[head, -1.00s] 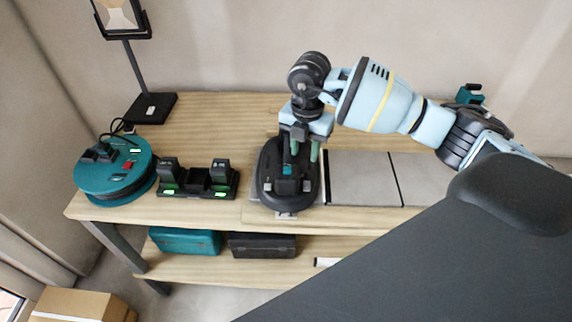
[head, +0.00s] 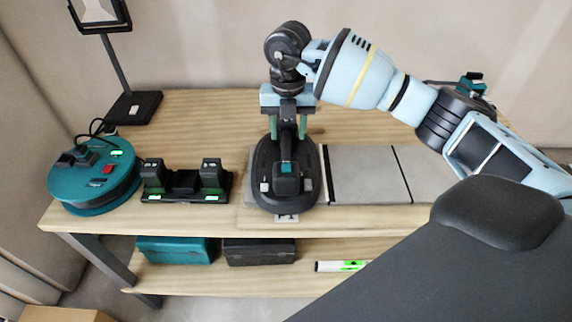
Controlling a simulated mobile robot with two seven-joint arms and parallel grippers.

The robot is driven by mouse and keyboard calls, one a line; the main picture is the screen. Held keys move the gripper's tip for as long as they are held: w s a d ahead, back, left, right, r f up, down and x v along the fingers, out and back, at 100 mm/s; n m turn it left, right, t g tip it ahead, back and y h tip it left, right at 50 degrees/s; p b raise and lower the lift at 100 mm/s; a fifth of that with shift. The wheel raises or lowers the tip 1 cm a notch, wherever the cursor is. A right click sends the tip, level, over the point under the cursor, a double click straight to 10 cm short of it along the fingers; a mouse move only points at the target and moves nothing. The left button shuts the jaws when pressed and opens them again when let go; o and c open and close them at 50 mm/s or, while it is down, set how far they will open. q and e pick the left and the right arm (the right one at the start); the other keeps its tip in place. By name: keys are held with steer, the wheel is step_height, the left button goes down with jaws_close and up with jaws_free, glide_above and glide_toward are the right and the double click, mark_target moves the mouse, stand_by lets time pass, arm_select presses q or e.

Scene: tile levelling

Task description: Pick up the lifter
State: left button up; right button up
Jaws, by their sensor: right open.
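The lifter (head: 268,191) is a black oval device with a raised handle and a teal button on top. It sits flat on a grey tile near the table's front edge. My right gripper (head: 288,135) points down over the lifter's back end. It is open, with one green finger on each side of the upper part of the handle. I cannot tell whether the fingers touch it. My left gripper is not in view.
Grey tiles (head: 368,174) lie in a row to the right on the wooden table (head: 210,118). A charger with two batteries (head: 185,183) and a teal cable reel (head: 92,178) stand to the left. A lamp (head: 128,75) stands behind them. A teal case (head: 173,250), a black case (head: 259,251) and a level (head: 341,266) lie on the lower shelf.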

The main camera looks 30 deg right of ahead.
mark_target(286, 144)
steer(key=f, duration=0.4)
steer(key=shift+s+a, duration=0.25)
steer(key=shift+a, duration=0.1)
steer(key=shift+f, duration=0.6)
steer(key=shift+f, duration=0.15)
jaws_close()
